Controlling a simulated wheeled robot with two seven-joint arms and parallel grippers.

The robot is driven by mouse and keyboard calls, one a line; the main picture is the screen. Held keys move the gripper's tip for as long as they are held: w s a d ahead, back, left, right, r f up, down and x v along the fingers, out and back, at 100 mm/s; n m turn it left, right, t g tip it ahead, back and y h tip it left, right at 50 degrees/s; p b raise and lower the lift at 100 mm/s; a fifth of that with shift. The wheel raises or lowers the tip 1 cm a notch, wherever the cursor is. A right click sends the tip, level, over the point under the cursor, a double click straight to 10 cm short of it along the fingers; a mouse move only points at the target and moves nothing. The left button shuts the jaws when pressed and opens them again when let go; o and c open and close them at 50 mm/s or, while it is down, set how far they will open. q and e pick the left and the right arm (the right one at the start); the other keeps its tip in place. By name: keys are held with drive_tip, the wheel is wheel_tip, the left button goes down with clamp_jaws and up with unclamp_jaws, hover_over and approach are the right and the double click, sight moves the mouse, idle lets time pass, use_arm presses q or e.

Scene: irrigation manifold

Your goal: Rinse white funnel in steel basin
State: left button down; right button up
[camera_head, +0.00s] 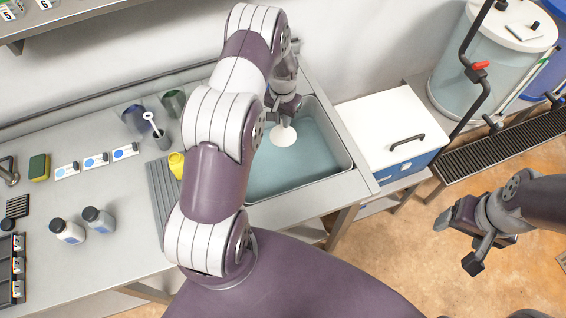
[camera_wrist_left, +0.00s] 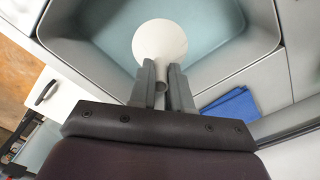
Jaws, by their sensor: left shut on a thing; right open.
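The white funnel (camera_head: 283,136) shows in the head view over the steel basin (camera_head: 345,160), with its wide round side visible. My left gripper (camera_head: 284,113) is shut on the funnel. In the left wrist view the funnel (camera_wrist_left: 160,42) sits at the tips of my left gripper's fingers (camera_wrist_left: 161,85), with the basin (camera_wrist_left: 250,55) behind it. The basin holds bluish water; I cannot tell whether the funnel touches it. My right gripper (camera_head: 457,240) is open and empty over the floor at the right.
A ribbed drainboard (camera_head: 160,195) with a yellow item (camera_head: 177,164) lies left of the basin. Cups stand behind it. A white-lidded blue cooler (camera_head: 385,125) stands right of the basin. A blue cloth (camera_wrist_left: 232,107) shows in the wrist view.

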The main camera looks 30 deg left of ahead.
use_arm(q)
drive_tip(key=shift+r+p, duration=0.8)
drive_tip(key=shift+r, duration=0.95)
wheel_tip(320, 180, up, 6)
drive_tip(key=p, duration=0.4)
drive_tip(key=shift+r, duration=0.1)
drive_tip(key=shift+f+b, duration=0.8)
drive_tip(key=shift+b, duration=0.7)
drive_tip(key=shift+r, duration=0.3)
